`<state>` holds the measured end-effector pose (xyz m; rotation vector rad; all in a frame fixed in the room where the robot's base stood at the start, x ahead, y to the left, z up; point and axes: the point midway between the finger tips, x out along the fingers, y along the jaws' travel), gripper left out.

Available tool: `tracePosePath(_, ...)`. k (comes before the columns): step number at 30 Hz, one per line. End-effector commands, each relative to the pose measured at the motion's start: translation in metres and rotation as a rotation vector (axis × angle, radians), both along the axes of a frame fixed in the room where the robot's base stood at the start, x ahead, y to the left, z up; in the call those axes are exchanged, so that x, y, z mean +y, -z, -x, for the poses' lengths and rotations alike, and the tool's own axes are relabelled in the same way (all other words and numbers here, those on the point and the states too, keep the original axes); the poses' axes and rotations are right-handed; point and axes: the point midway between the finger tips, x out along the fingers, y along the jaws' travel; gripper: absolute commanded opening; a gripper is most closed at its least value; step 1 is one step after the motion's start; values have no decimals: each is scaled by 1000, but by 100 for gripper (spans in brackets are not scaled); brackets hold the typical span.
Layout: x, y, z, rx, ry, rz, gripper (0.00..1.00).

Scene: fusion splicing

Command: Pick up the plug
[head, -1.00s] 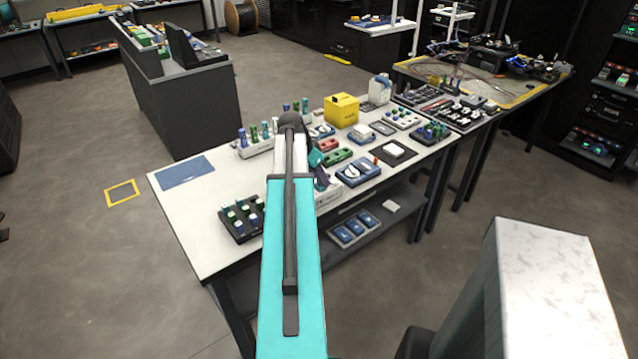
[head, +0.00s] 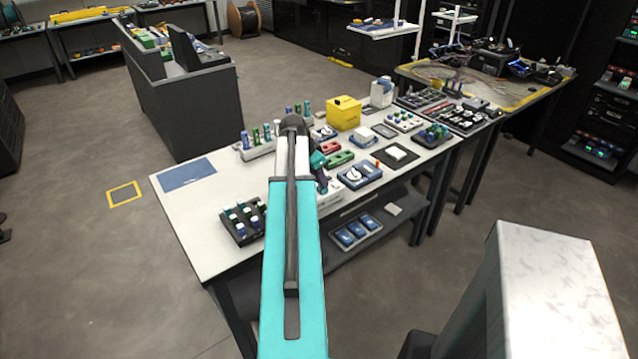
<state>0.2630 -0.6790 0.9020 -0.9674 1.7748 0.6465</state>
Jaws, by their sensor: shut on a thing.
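My turquoise arm reaches over the white workbench (head: 205,225) and covers its middle. Only a small part of my gripper (head: 322,184) shows, dark, just right of the arm and low over the bench's front part. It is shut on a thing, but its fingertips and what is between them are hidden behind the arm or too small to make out. I cannot pick out the plug in this view.
Left of the arm is a black rack (head: 241,222) with several green, white and blue pieces. Right of it are a blue tray (head: 360,174), a dark pad (head: 396,155) and a yellow box (head: 343,113). A blue mat (head: 187,175) lies at the bench's clear left end.

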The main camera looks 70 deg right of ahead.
Motion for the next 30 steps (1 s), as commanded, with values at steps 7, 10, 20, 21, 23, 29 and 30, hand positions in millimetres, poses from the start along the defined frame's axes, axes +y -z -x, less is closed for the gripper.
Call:
tracePosePath(7,-1,-9,0,0,0,1,0)
tracePosePath(10,-1,-15,0,0,0,1,0)
tracePosePath(20,7,-34,5,0,1,0,0)
tracePosePath(21,10,-34,8,0,1,0,0)
tracePosePath(23,15,-35,11,0,1,0,0)
tracePosePath(29,33,-37,24,-1,1,2,0)
tracePosePath(30,38,-37,28,-1,1,2,0)
